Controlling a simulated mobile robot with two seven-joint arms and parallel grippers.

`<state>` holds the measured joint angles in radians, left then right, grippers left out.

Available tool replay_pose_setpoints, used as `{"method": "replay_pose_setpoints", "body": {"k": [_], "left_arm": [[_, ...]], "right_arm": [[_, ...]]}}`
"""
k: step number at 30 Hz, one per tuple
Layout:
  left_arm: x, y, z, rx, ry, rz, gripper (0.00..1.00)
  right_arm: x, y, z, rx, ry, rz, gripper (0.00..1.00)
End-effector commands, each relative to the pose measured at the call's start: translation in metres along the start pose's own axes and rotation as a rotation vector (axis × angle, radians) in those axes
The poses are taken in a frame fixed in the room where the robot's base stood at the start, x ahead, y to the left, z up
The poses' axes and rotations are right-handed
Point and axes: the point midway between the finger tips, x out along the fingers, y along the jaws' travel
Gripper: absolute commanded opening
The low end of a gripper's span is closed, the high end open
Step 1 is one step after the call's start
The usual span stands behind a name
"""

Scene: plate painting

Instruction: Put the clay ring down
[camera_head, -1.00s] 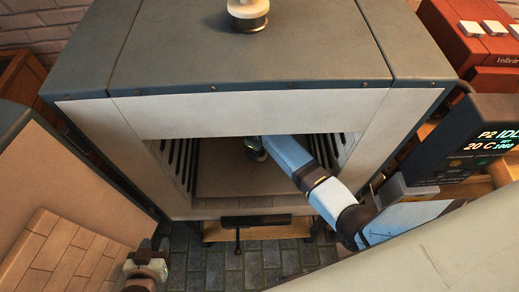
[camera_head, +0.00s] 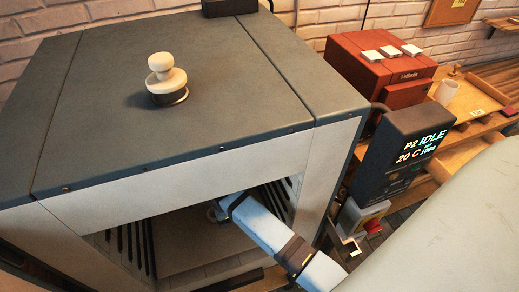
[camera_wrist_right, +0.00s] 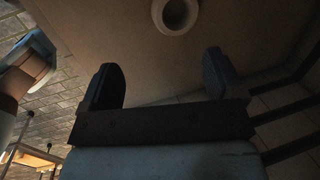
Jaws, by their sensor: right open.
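A pale ring, which looks like the clay ring (camera_wrist_right: 177,31), lies on the flat kiln shelf (camera_wrist_right: 125,35) at the top edge of the right wrist view, partly cut off. My right gripper (camera_wrist_right: 160,72) is open, with its two dark fingers wide apart. The ring sits beyond the fingertips, apart from them, and nothing shows between them. In the head view my right arm reaches through the front opening of the kiln (camera_head: 170,75); its gripper is mostly hidden there. My left gripper is out of view.
Dark grooved bars line the kiln's side walls, close to my right gripper. A knob-shaped plug (camera_head: 165,80) stands on the kiln top. A control box (camera_head: 400,150) reads IDLE and 20 C.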

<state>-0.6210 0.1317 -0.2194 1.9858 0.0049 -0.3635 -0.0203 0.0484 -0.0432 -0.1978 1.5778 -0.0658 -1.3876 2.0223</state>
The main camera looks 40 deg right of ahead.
Motion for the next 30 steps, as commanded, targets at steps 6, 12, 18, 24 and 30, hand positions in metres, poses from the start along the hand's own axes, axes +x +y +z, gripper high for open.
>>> {"method": "replay_pose_setpoints", "body": {"k": [6,12,18,24,30], "left_arm": [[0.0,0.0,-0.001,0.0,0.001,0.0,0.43],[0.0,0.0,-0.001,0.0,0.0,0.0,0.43],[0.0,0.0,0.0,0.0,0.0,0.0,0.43],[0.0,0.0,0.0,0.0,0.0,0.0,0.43],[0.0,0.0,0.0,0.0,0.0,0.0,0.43]], "right_arm": [[0.008,0.066,-0.031,-0.685,-0.043,-0.245,0.87],[-0.016,0.12,-0.05,-1.295,0.059,-0.506,0.87],[-0.052,0.159,-0.06,-1.746,0.256,-0.712,0.87],[-0.071,0.173,-0.063,-1.929,0.381,-0.794,0.87],[-0.073,0.173,-0.063,-1.946,0.395,-0.802,0.87]]}}
